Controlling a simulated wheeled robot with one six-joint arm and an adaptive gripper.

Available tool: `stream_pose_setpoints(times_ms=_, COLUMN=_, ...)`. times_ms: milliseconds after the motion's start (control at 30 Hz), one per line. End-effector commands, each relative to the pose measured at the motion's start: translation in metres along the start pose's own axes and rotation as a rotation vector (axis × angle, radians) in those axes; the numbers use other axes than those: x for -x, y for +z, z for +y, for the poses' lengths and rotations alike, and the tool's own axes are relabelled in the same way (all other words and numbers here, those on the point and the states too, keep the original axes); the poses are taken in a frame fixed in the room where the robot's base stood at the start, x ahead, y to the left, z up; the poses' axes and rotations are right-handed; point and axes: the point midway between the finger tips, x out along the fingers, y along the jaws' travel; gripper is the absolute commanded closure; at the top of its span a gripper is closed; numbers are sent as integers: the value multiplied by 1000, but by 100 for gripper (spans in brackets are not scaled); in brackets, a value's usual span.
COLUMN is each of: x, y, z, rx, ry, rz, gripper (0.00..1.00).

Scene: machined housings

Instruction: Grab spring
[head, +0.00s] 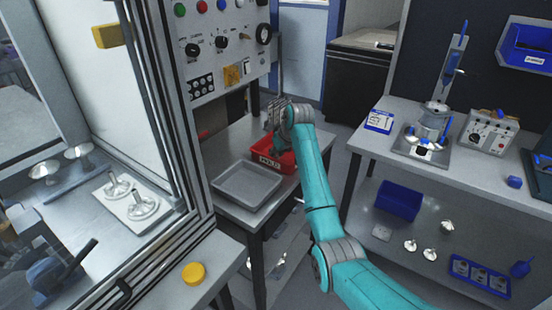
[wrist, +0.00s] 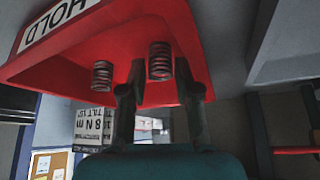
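Two coiled metal springs show in the wrist view against the red bin's inside: one spring (wrist: 160,61) at the middle and another spring (wrist: 102,75) to its left. The red bin (wrist: 60,62) has a white HOLD label; in the head view the red bin (head: 287,161) sits on the grey bench. My gripper (wrist: 160,82) is open, its two dark fingers apart and reaching toward the bin, with the middle spring in line with the gap between them. I cannot tell whether the fingers touch it. In the head view the fingertips are hidden at the bin.
An empty grey tray (head: 248,186) lies just left of the red bin. A control panel (head: 217,52) stands behind the bench. A glazed machine frame (head: 170,130) rises at left. A yellow round cap (head: 194,273) lies in front. A second bench (head: 380,146) with instruments is at right.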

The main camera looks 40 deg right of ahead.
Motion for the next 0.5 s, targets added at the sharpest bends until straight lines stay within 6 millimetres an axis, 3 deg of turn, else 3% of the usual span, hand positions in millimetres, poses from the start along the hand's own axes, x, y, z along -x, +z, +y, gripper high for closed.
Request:
stream_pose_setpoints(times_ms=333, x=-10, y=0, z=0, rx=0, ry=0, rz=0, gripper=68)
stream_pose_setpoints(times_ms=367, x=-10, y=0, z=0, rx=0, ry=0, rz=0, gripper=71)
stream_pose_setpoints(times_ms=467, x=-10, y=0, z=0, rx=0, ry=0, rz=0, gripper=96)
stream_pose_setpoints(times_ms=500, x=-10, y=0, z=0, rx=0, ry=0, rz=0, gripper=99)
